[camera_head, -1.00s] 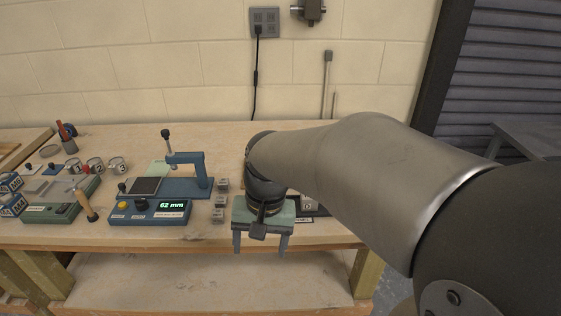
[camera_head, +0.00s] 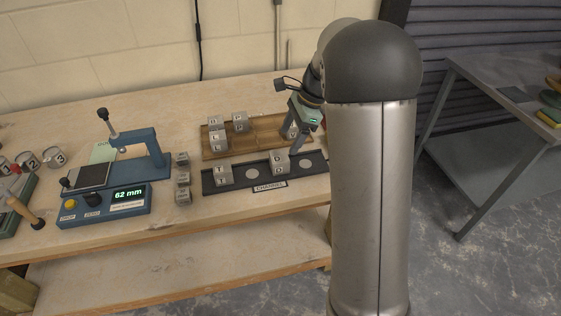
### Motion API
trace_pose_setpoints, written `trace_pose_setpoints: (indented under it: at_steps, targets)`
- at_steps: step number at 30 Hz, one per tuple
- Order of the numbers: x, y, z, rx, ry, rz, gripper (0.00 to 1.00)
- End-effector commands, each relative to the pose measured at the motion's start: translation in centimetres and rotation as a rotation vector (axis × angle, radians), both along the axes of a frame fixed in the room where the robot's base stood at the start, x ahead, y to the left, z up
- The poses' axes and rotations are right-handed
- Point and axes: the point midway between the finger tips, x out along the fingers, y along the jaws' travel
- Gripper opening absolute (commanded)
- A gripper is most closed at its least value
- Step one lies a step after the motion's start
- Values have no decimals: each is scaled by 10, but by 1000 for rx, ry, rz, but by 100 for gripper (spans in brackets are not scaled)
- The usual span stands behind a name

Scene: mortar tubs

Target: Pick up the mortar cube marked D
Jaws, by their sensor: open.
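Several small grey cubes with dark letters sit at the back right of the bench. One grey cube (camera_head: 279,162) stands on the dark strip and its mark looks like D, though the letters are too small to be sure. Another cube (camera_head: 291,133) stands at the right end of the wooden tray, partly covered by my gripper, and its letter cannot be made out. My gripper (camera_head: 298,139) is open and points down at that tray end, its fingers close to this cube. Whether they touch it cannot be told.
The wooden tray (camera_head: 265,137) holds more cubes at its left. The dark strip (camera_head: 235,183) labelled CHANNEL holds another cube (camera_head: 222,174) at its left. Small blocks (camera_head: 182,178) and a blue press with a 62 mm display (camera_head: 128,194) stand further left.

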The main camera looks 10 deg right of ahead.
Motion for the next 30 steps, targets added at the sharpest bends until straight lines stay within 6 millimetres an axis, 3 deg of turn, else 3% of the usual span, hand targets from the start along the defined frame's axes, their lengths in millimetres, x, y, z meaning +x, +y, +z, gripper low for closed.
trace_pose_setpoints:
  at_steps: [3, 11, 19, 29, 30]
  targets:
    - [-1, 8, -19, 0, 3, 3, 71]
    - [-1, 16, -36, 0, 1, 3, 71]
    - [-3, 32, -71, -1, 2, 3, 71]
    - [-3, 35, -79, -1, -1, 3, 71]
    - [-3, 35, -79, -1, -1, 3, 60]
